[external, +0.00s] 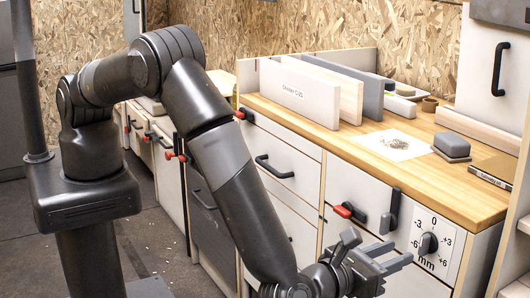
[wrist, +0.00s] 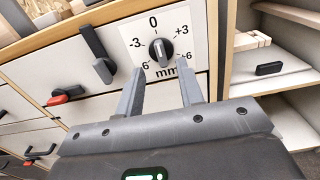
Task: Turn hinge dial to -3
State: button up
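The hinge dial (external: 428,243) is a round black knob with a raised grip bar on a white plate, on the cabinet front. The plate is marked 0 at the top, -3 and +3 at the sides, 6s lower down and "mm". In the wrist view the dial (wrist: 160,52) lies just beyond my fingertips, roughly between them. Its bar stands close to upright; I cannot tell its exact reading. My gripper (external: 393,255) is open and empty, left of and below the dial in the external view. In the wrist view both fingers of my gripper (wrist: 161,72) are apart, not visibly touching the knob.
A dark upright handle (external: 391,211) and a red-tipped latch (external: 349,211) sit left of the dial plate. The wooden worktop (external: 467,194) above holds boards, a grey block (external: 452,145) and a paper sheet. Open shelves (wrist: 269,80) lie right of the dial.

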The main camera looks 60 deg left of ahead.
aim_at(422, 242)
jog(key=w, duration=0.6)
jog(key=shift+w, duration=0.2)
grip_shut()
